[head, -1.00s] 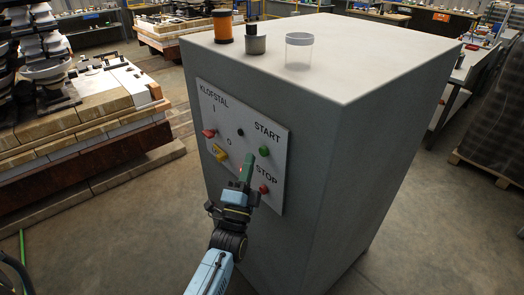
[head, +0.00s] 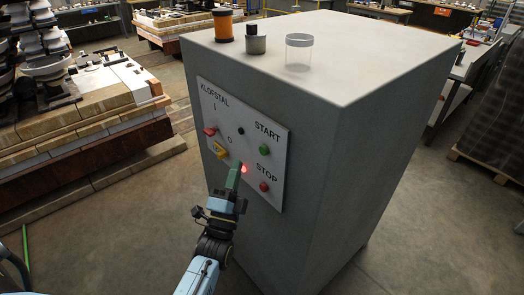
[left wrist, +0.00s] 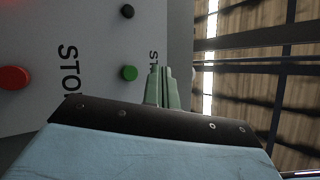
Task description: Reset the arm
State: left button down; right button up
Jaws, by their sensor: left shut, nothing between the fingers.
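My left gripper (head: 236,164) has green fingers and is shut and empty. In the head view it is in front of the lower middle of the control panel (head: 275,205), left of the START and STOP buttons. The fingers also show in the left wrist view (left wrist: 161,72), pressed together. The green START button (head: 264,150) and red STOP button (head: 264,187) are uncovered; they also show in the left wrist view as a green button (left wrist: 129,73) and a red one (left wrist: 14,77). A red lamp (head: 243,169) glows beside the fingertips. My right gripper is out of view.
The panel is on a large grey cabinet (head: 340,140). Insulator stacks (head: 48,65) on a pallet are at left. The floor around the cabinet is mostly clear.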

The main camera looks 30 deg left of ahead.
pick_arm(q)
jog(key=s+d+f+n+g+h+b, duration=0.2)
jog(key=s+f+g, duration=0.1)
jog(key=f, duration=1)
jog(key=s+d+f+n+g+h+b, duration=0.1)
jog(key=s+d+f+g+b, duration=0.2)
jog(key=f, duration=1)
jog(key=s+d+f+n+g+h+b, duration=0.2)
jog(key=f+g, duration=0.2)
jog(key=f, duration=0.9)
jog(key=s+f+n+g+b, duration=0.4)
jog(key=s+f+g, duration=0.4)
jog(key=s+f, duration=1.05)
jog(key=s+a+f+n+g+b, duration=0.1)
jog(key=s+f, duration=0.3)
jog(key=s, duration=0.4)
jog(key=s+a+f+n+g+b, duration=0.1)
jog(key=s+f+g, duration=0.2)
jog(key=s, duration=0.4)
jog(key=shift+s+a+f+n+g, duration=0.35)
jog(key=shift+s+a+n+g, duration=0.05)
